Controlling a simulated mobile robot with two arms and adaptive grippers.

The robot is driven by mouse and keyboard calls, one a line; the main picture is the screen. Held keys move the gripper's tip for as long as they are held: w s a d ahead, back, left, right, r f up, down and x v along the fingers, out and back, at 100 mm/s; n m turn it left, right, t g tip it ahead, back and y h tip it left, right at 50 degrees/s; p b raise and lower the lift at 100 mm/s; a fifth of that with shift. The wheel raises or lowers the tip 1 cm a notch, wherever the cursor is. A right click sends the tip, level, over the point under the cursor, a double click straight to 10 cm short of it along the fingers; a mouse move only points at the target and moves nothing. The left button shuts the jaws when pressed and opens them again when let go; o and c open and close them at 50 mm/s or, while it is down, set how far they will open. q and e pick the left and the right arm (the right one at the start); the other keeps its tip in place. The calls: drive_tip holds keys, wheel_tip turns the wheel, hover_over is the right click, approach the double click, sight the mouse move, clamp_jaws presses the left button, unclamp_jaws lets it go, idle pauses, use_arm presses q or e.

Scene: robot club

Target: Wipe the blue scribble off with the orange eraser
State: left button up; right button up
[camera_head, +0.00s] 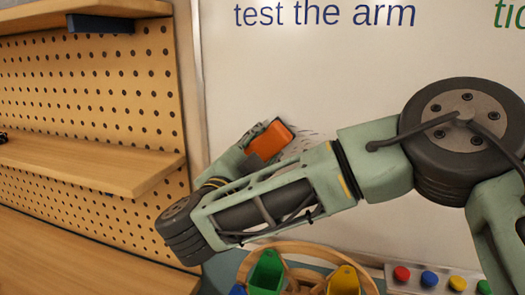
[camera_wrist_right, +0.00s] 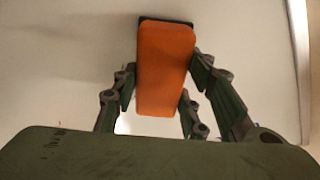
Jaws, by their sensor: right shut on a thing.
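The orange eraser (camera_head: 270,142) is in the grip of my right gripper (camera_head: 262,138), in front of the whiteboard (camera_head: 290,75). In the right wrist view the eraser (camera_wrist_right: 165,65) sits between the fingers of the right gripper (camera_wrist_right: 167,88), its dark pad at the far end towards the board. I cannot tell whether the pad touches the board. Faint dark strokes (camera_head: 312,134) show on the board just right of the eraser. They look greyish, and the eraser and arm may hide more of them. My left gripper is not in view.
Blue writing (camera_head: 325,14) and some green letters (camera_head: 508,14) stand higher on the board. A pegboard (camera_head: 90,75) with wooden shelves (camera_head: 90,160) is at left. Below the board are a green bin (camera_head: 267,273), a yellow bin (camera_head: 343,280) and a strip of coloured round magnets (camera_head: 402,274).

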drive_tip(key=shift+w+d, duration=0.25)
drive_tip(key=shift+w, duration=0.35)
